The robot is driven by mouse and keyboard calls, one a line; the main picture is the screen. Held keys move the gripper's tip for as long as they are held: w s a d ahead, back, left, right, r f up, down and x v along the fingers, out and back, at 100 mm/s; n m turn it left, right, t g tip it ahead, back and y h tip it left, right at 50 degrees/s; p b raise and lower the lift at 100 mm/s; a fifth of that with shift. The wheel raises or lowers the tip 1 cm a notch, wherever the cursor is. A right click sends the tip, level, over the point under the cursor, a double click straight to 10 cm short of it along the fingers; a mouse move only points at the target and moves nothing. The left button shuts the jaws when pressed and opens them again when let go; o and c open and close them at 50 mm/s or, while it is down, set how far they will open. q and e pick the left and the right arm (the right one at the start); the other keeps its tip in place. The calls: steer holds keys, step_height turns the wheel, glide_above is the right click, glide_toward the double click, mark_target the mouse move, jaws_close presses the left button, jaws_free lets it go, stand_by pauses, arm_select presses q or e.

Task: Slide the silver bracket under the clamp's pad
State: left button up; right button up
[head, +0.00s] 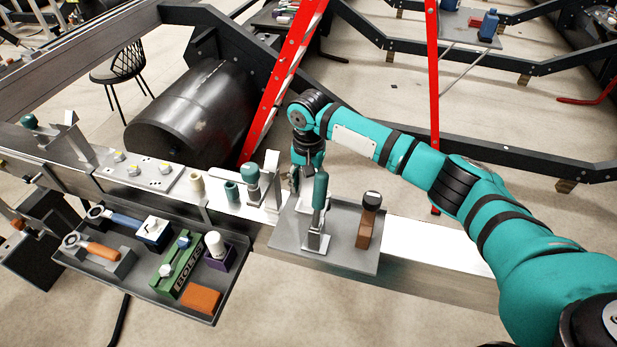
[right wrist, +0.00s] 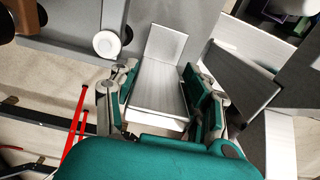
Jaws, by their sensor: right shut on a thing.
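My right gripper (head: 297,183) reaches down at the beam, partly hidden behind a teal handle. In the right wrist view its fingers (right wrist: 160,98) are shut on the silver bracket (right wrist: 157,88), an L-shaped piece with one plate standing up. In the head view the bracket is mostly hidden. A clamp-like piece with an upright teal handle (head: 319,190) and a silver foot (head: 317,242) stands on a grey plate (head: 345,262), in front of the gripper. I cannot make out its pad, or whether the bracket touches it. My left gripper is not in view.
A brown block with a black top (head: 366,228) stands right of the clamp-like piece. A teal-knobbed silver piece (head: 271,172) stands close left of my gripper. A dark tray (head: 130,284) holds several tools. A red ladder (head: 285,80) rises behind. The beam (head: 430,245) is bare at right.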

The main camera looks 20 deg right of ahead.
steer(key=shift+f, duration=0.25)
steer(key=shift+f+p, duration=0.2)
steer(key=shift+p, duration=0.1)
stand_by(0.4)
steer(key=o, duration=1.4)
step_height(320, 180, up, 12)
steer(key=shift+f, duration=0.1)
steer(key=shift+s, duration=0.1)
